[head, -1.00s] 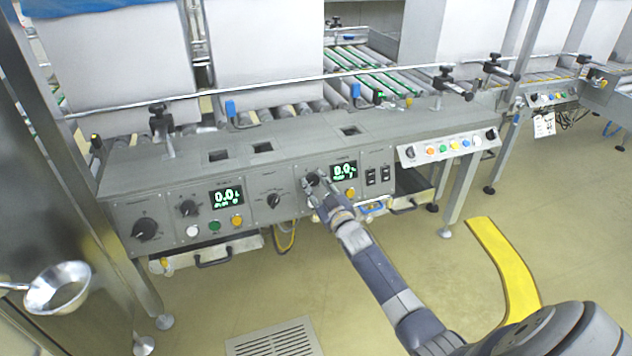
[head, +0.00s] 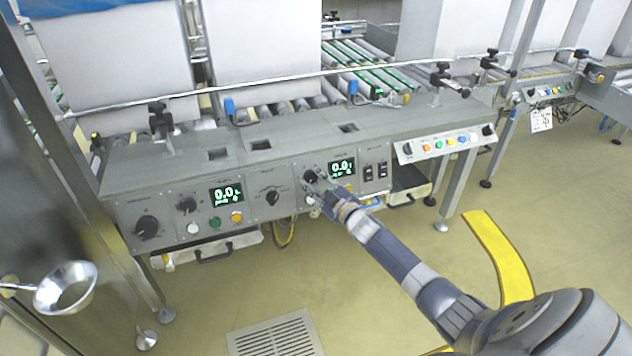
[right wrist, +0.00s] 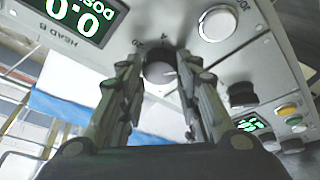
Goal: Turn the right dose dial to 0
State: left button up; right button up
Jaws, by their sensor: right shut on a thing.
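The right dose dial (head: 310,176) is a dark round knob on the grey control panel, left of the right display (head: 341,167). My right gripper (head: 314,187) is at this dial, with its arm coming in from the lower right. In the right wrist view the two fingers of my right gripper (right wrist: 160,85) stand on either side of the dial (right wrist: 159,72) and are shut on it. The green digits of the display (right wrist: 78,14) appear upside down there and read 0.0. The dial's pointer cannot be made out clearly. My left gripper is not in view.
The left display (head: 227,194) also reads 0.0, with a dark knob (head: 187,205) beside it. Another knob (head: 271,197) sits left of the gripped dial. Black switches (head: 375,171) are right of the display. Open floor lies before the panel.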

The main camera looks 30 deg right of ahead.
jog(key=o, duration=1.1)
jog(key=shift+c, duration=0.2)
jog(key=s, duration=1.2)
jog(key=shift+a+r, duration=0.15)
jog(key=shift+r, duration=0.05)
